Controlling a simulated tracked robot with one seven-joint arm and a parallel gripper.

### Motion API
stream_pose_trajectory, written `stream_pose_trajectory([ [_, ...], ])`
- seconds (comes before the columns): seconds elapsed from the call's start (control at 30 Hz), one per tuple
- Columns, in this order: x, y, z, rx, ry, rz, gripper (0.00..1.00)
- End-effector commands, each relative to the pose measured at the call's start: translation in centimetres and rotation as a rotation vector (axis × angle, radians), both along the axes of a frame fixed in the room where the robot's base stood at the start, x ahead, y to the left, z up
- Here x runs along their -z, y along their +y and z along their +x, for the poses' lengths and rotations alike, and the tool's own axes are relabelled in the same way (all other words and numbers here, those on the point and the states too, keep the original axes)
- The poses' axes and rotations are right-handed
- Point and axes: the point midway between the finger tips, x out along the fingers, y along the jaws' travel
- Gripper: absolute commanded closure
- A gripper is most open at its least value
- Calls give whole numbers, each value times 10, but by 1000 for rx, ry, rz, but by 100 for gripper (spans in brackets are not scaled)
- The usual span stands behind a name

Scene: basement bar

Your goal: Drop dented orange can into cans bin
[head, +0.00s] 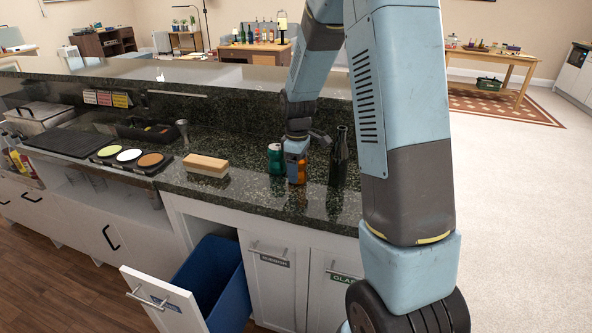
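An orange can (301,173) stands on the dark granite counter, partly hidden by my gripper (296,158). My gripper points down at the can and overlaps it in the picture. Its fingertips are too small and covered to tell whether they are open or shut, or whether they touch the can. A dent cannot be made out. A blue bin (232,290) sits in an open pull-out cabinet at the lower left of the can. The pull-out's white front (160,300) has a blue label that I cannot read clearly.
A green can (275,158) stands close left of my gripper, and a dark bottle (339,160) stands to its right. A wood-and-white block (206,165) lies further left. Closed cabinet doors (271,285) are below the counter. The counter front between block and cans is clear.

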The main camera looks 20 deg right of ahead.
Motion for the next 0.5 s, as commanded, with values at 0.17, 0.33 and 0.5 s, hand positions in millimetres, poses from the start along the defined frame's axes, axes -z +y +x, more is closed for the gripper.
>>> stream_pose_trajectory([
  [0.17, 0, 0, 0, 0, 0, 0, 46],
  [0.33, 0, 0, 0, -1, 0, 0, 62],
  [0.5, 0, 0, 0, -1, 0, 0, 78],
])
